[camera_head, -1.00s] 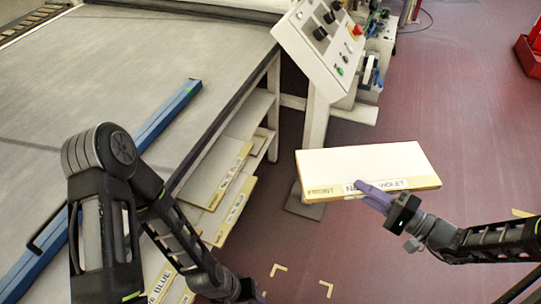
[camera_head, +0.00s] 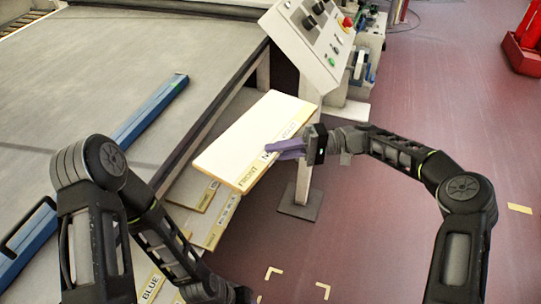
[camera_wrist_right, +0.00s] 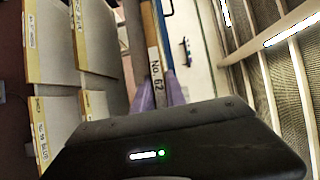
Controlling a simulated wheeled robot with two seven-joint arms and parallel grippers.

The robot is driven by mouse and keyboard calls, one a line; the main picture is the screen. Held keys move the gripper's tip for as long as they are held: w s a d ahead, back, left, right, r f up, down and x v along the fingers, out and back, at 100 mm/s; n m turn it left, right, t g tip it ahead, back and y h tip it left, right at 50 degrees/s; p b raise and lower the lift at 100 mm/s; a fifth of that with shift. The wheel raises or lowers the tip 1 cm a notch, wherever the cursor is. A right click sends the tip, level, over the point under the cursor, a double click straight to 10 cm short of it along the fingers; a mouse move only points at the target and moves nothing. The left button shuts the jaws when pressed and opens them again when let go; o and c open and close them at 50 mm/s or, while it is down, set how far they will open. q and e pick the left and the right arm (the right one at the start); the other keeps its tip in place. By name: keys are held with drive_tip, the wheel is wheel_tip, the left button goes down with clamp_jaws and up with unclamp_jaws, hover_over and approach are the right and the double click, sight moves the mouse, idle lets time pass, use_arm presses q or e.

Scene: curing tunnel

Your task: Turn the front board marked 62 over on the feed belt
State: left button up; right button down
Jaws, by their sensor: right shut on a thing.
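The front board (camera_head: 255,125) is pale with a tan edge strip that reads FRONT and a partly covered label. The right wrist view shows the label No. 62 on its edge (camera_wrist_right: 155,70). My right gripper (camera_head: 285,149) has purple fingers and is shut on the labelled edge. It holds the board in the air, tilted, in front of the belt's right side and over the lower shelf. The grey feed belt (camera_head: 90,90) fills the left. My left arm's end (camera_head: 225,292) is low in the head view; its fingers cannot be made out.
A blue bar (camera_head: 150,110) lies across the belt near its right edge. Labelled boards (camera_head: 205,225) lie on the shelf below. A control panel (camera_head: 310,40) on a post stands just behind the held board. Red floor is open at the right.

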drive_tip(key=shift+w+a+f+g, duration=0.15)
drive_tip(key=shift+w+a, duration=0.1)
drive_tip(key=shift+a, duration=0.15)
drive_tip(key=shift+w+a+f+g, duration=0.1)
drive_tip(key=shift+w+a+g, duration=0.1)
drive_tip(key=shift+a, duration=0.15)
